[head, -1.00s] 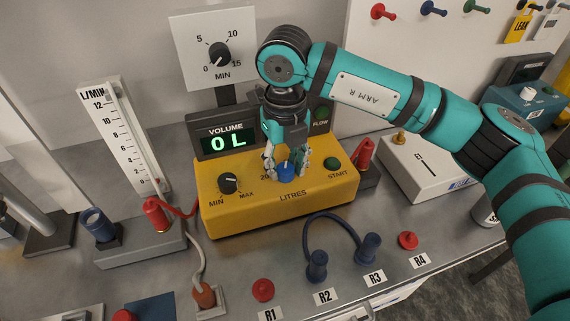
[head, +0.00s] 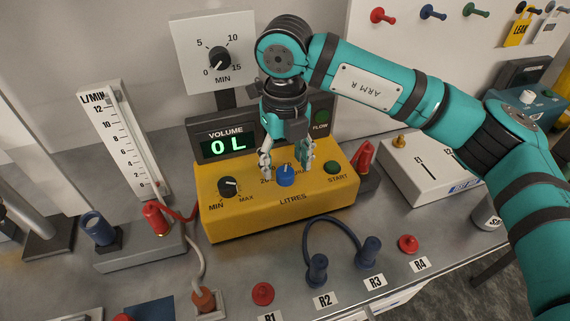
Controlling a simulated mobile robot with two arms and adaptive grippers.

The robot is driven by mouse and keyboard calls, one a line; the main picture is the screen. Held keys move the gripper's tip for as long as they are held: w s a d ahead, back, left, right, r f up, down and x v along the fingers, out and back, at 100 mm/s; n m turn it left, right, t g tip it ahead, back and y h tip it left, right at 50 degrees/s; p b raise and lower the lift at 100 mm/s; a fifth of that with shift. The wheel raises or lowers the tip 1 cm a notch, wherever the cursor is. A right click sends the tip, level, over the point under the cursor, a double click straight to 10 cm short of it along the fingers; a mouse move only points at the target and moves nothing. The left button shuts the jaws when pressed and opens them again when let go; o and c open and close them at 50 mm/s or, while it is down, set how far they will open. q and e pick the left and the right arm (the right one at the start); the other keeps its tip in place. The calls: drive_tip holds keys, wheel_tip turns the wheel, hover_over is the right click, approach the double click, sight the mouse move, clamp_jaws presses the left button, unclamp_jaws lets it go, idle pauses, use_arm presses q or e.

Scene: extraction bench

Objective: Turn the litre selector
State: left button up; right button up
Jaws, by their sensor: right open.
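The litre selector is a blue knob (head: 286,177) above the word LITRES on top of the yellow box (head: 240,218). Its lower front shows clear, and part of the scale behind it is hidden by my fingers. My right gripper (head: 286,163) points down just above and behind the knob. Its fingers are apart, one to each side, and hold nothing. The volume display (head: 228,145) behind the box reads 0 L in green. My left gripper is not in view.
A black MIN-MAX knob (head: 228,187) and a green START button (head: 332,167) flank the selector. A red plug (head: 364,156) stands right of the box. Blue plugs joined by a cable (head: 334,219) and red caps stand in front.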

sight(285, 171)
wheel_tip(285, 171, up, 10)
drive_tip(key=shift+r, duration=0.15)
drive_tip(key=shift+r, duration=0.1)
idle(0.4)
